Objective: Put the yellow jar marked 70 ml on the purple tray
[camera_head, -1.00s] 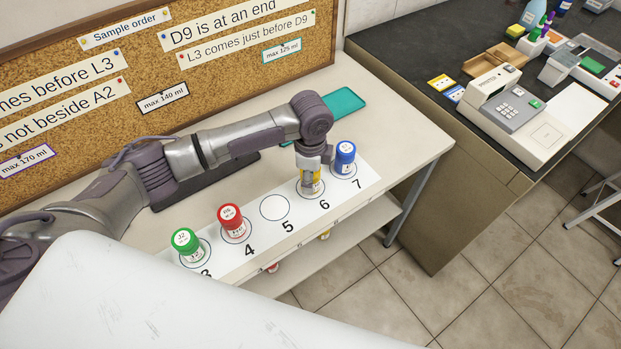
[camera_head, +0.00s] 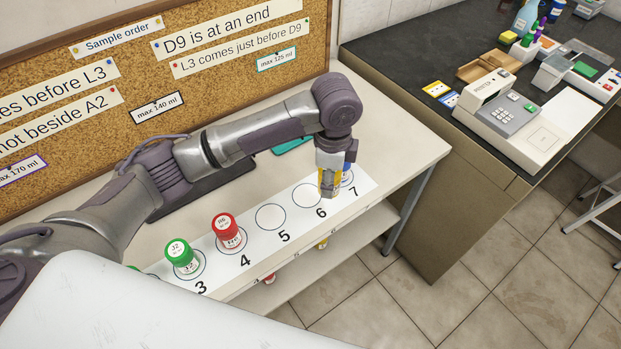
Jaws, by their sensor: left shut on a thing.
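My left gripper (camera_head: 330,168) is shut on the yellow jar (camera_head: 328,180), whose lower part shows below the fingers. It holds the jar upright, just right of circle 6 and in front of the blue jar. The jar appears lifted off the numbered strip. I cannot read its marking. No purple tray can be made out; my left arm hides much of the table's left part. A purple-edged card reading "max 170 ml" (camera_head: 17,171) hangs on the board at far left. My right gripper is not in view.
On the numbered strip (camera_head: 262,248), circles 5 and 6 are empty. A blue jar (camera_head: 350,167) stands at 7, mostly hidden. Red (camera_head: 226,231) and green (camera_head: 179,254) jars stand farther left. A dark tray (camera_head: 205,187) and teal tray (camera_head: 292,146) lie behind my arm.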

